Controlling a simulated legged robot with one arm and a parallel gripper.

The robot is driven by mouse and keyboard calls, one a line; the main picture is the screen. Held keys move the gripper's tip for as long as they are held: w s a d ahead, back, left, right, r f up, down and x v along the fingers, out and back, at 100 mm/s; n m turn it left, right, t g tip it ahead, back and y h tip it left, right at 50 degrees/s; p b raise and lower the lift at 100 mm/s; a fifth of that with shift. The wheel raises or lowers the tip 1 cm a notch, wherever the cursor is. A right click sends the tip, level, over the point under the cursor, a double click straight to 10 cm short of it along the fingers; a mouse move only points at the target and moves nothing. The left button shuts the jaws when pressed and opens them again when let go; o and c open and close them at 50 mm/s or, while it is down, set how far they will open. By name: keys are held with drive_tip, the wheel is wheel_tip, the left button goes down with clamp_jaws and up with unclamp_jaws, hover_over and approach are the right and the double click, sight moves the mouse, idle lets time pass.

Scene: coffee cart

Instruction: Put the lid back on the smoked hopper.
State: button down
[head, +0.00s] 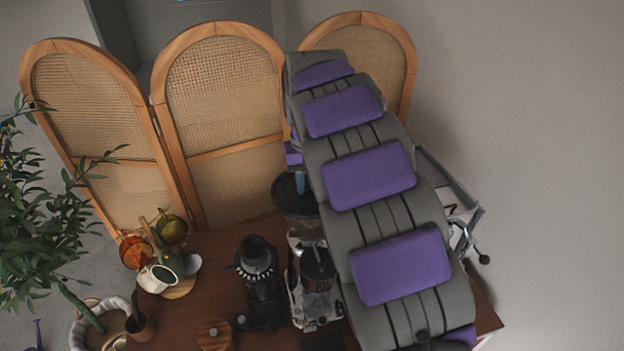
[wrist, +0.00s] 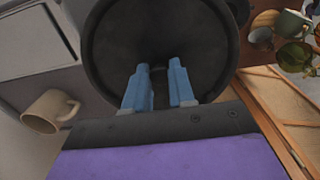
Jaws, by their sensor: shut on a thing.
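My gripper (wrist: 160,72) shows as two blue fingers in the wrist view, shut on the dark round lid (wrist: 112,50). The lid fills the upper middle of that view, and the exact grip point is hard to see against the dark surface. In the head view the lid (head: 288,203) is a dark disc at the end of my arm, with a blue finger (head: 300,182) over it. A dark smoked hopper (head: 257,248) appears to top the black grinder (head: 262,300), left of and below the lid in the picture. The lid looks apart from it.
A chrome machine (head: 302,303) stands right of the grinder on the brown cart top (head: 215,248). Cups and coloured glasses (head: 172,229) stand at the left, near a leafy plant (head: 45,190). A cane folding screen (head: 220,90) stands behind. A beige mug (wrist: 43,112) shows in the wrist view.

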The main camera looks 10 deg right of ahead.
drive_tip(key=shift+a, duration=0.25)
drive_tip(key=shift+s+d+r, duration=0.1)
drive_tip(key=shift+d, duration=1.4)
drive_tip(key=shift+a, duration=0.1)
drive_tip(key=shift+a, duration=0.85)
drive_tip(key=shift+a, duration=0.45)
drive_tip(key=shift+d, duration=0.7)
drive_tip(key=shift+a+f, duration=0.2)
idle(0.4)
drive_tip(key=c, duration=0.9)
unclamp_jaws()
